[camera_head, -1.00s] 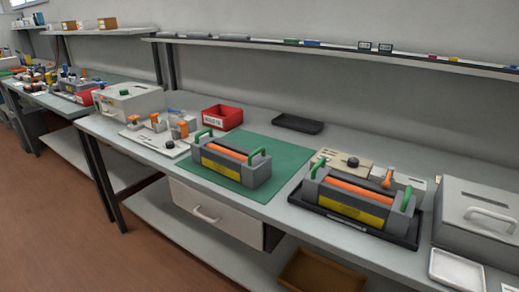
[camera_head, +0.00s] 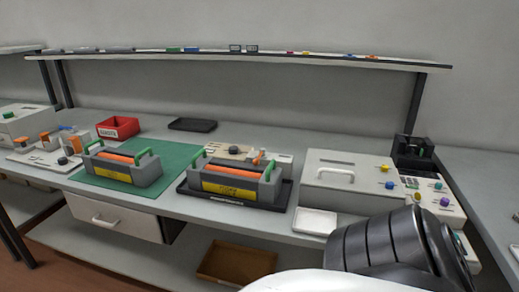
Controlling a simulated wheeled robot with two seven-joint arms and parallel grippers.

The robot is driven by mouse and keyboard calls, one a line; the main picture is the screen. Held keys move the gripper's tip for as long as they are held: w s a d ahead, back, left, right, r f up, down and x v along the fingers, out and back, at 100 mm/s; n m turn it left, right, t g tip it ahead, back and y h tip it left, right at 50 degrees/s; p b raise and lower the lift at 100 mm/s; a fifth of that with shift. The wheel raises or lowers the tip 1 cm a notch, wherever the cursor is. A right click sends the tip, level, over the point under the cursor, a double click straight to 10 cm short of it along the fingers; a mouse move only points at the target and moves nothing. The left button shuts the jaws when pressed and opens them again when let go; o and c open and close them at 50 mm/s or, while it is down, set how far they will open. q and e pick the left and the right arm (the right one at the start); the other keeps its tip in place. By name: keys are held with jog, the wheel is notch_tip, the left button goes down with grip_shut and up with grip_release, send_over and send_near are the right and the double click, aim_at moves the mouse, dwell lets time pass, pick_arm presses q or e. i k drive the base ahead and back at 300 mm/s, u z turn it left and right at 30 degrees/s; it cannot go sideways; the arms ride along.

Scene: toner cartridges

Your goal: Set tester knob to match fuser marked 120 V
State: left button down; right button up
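One fuser (camera_head: 121,168), grey with an orange roller, green end handles and a yellow label, lies on the green mat (camera_head: 175,158). A second, similar fuser (camera_head: 236,184) sits on a black tray (camera_head: 283,196) to its right. The writing on both labels is too small to read. Behind the second fuser is a beige panel (camera_head: 214,149) with a black knob (camera_head: 234,150) and an orange lever (camera_head: 259,156), which looks like the tester. The fuser partly hides it, and the knob's setting cannot be read. Neither gripper is in view.
A large grey box (camera_head: 335,180) with a handle and a white tray (camera_head: 315,221) stand right of the second fuser. Further right is a panel with coloured knobs (camera_head: 438,185). A red bin (camera_head: 118,127) and a black tray (camera_head: 192,124) stand at the back. My arm covers the lower right.

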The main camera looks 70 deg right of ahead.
aim_at(232, 150)
jog(key=k, duration=0.45)
jog(key=z, duration=0.9)
